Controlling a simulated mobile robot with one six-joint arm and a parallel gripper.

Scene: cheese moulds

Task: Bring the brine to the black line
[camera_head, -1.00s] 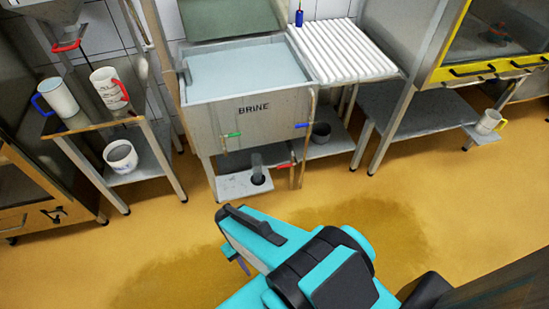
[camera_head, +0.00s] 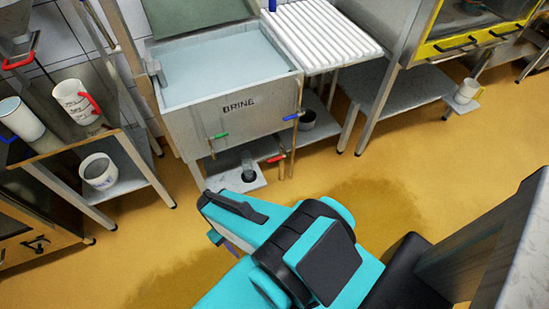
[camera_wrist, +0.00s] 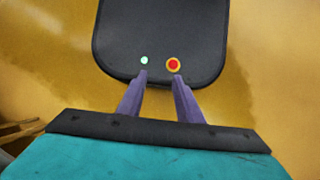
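The steel tank marked BRINE (camera_head: 190,122) stands ahead in the head view, with pale blue brine (camera_head: 222,62) inside. A green-handled valve (camera_head: 218,136) and a blue-handled valve (camera_head: 293,116) are on its front, and a red-handled valve (camera_head: 276,158) is lower down. I cannot make out a black line on the tank. My gripper (camera_wrist: 160,77) shows two purple fingers apart with nothing between them in the wrist view. In the head view it is mostly hidden behind my teal wrist, over the floor in front of the tank.
A steel table at left holds a red-handled jug (camera_head: 70,97) and a blue-handled jug (camera_head: 18,118); a white pot (camera_head: 99,172) sits below. A white ribbed rack (camera_head: 320,35) adjoins the tank. The floor (camera_head: 365,185) before the tank is open.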

